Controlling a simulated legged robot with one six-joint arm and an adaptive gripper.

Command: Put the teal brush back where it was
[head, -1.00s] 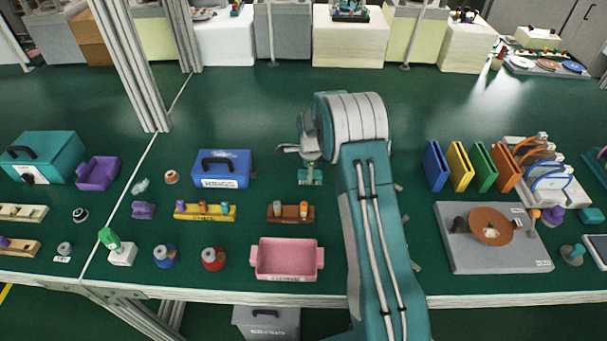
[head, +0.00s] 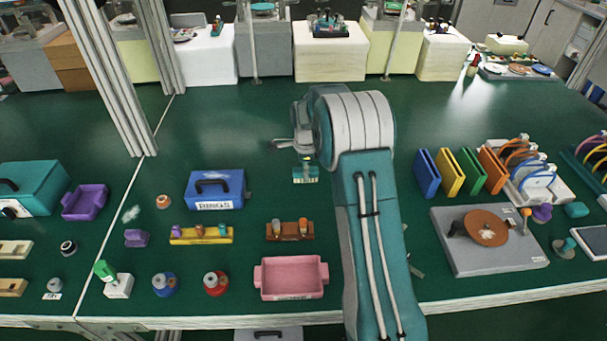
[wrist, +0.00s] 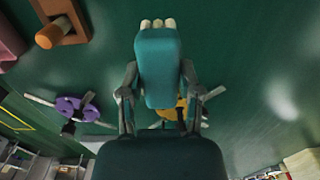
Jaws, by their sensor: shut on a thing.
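The teal brush (head: 305,174) hangs below my gripper (head: 304,150) in the head view, above the green bench top and beyond the brown rack. In the wrist view the brush (wrist: 158,65) is a teal block with pale tufts at its far end. The two fingers of my gripper (wrist: 158,88) are closed on its sides. The brown rack (head: 289,237) holds two upright pegs, one orange and one pale; a peg and part of the rack (wrist: 72,22) show at the wrist view's upper left.
A pink tray (head: 291,292) lies in front of the brown rack. A yellow rack (head: 201,241) and a blue box (head: 215,204) stand to the left. Coloured upright panels (head: 427,173) and a grey lapping plate (head: 466,262) are on the right. The bench behind my gripper is clear.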

